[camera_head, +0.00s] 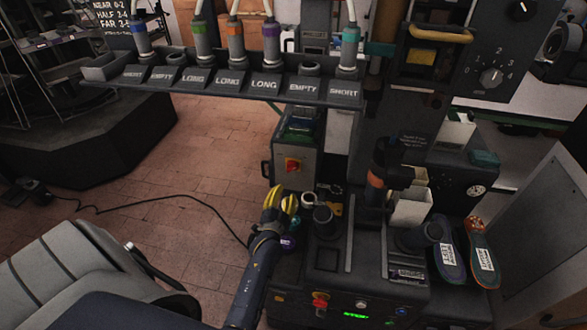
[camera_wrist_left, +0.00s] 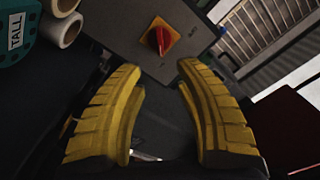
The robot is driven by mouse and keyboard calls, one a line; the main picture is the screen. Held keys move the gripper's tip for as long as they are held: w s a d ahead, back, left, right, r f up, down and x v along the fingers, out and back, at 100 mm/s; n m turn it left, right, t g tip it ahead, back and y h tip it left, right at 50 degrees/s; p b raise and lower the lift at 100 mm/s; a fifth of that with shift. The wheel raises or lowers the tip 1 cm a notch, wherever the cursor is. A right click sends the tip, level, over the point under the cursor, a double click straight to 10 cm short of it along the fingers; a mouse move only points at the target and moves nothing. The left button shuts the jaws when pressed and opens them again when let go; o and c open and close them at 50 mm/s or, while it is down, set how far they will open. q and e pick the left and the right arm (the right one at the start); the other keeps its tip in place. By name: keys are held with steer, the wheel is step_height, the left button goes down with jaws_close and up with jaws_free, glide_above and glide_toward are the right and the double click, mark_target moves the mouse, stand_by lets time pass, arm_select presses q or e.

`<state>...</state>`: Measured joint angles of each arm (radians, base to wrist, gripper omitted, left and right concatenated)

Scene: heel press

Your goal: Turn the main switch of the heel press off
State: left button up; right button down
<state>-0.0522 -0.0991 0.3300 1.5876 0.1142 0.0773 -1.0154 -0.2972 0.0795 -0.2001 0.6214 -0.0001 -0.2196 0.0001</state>
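The main switch (camera_head: 293,165) is a red knob on a yellow plate. It sits on the front of a grey box (camera_head: 308,178) in the middle of the head view. In the left wrist view the red knob (camera_wrist_left: 160,38) shows beyond the fingertips, near the top middle. My left gripper (camera_head: 282,197) has yellow fingers and is just below and in front of the switch. The fingers are apart with nothing between them, and a gap separates them from the knob in the wrist view (camera_wrist_left: 159,78). My right gripper is not in view.
A rack (camera_head: 240,84) of handled tools with labels hangs above the switch box. The press panel (camera_head: 340,300) with buttons and a green display is at the lower right. Small rolls (camera_head: 308,200) stand right of my gripper. The brick floor (camera_head: 190,180) to the left is mostly clear.

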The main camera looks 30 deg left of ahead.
mark_target(291, 170)
arm_select(q)
steer(key=x, duration=1.4)
steer(key=shift+w+f, duration=0.1)
steer(key=shift+w, duration=0.05)
jaws_close()
